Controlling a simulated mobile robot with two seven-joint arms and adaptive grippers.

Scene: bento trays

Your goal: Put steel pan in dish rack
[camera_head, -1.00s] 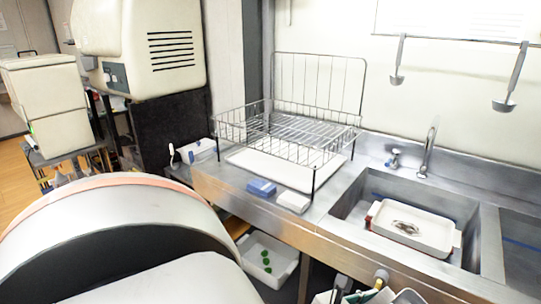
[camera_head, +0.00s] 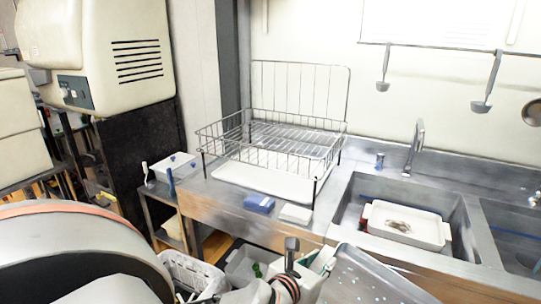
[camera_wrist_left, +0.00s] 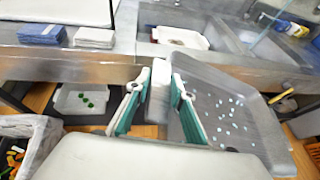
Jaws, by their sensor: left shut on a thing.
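The steel pan (camera_head: 372,278) is a grey metal tray with small pale specks on it. It shows at the bottom of the head view and also in the left wrist view (camera_wrist_left: 222,105). My left gripper (camera_head: 318,262) is shut on the pan's near-left edge, with its teal-backed fingers on either side of the rim in the left wrist view (camera_wrist_left: 160,92). The pan is tilted and held in front of the counter, below the sink. The wire dish rack (camera_head: 330,150) stands empty on the counter, beyond and left of the pan. My right gripper is out of view.
A sink (camera_head: 345,215) holds a white tray (camera_head: 440,237). A blue sponge pack (camera_head: 259,204) and a white block (camera_head: 296,214) lie at the counter front before the rack. A faucet (camera_head: 415,150) rises behind the sink. Bins stand below the counter.

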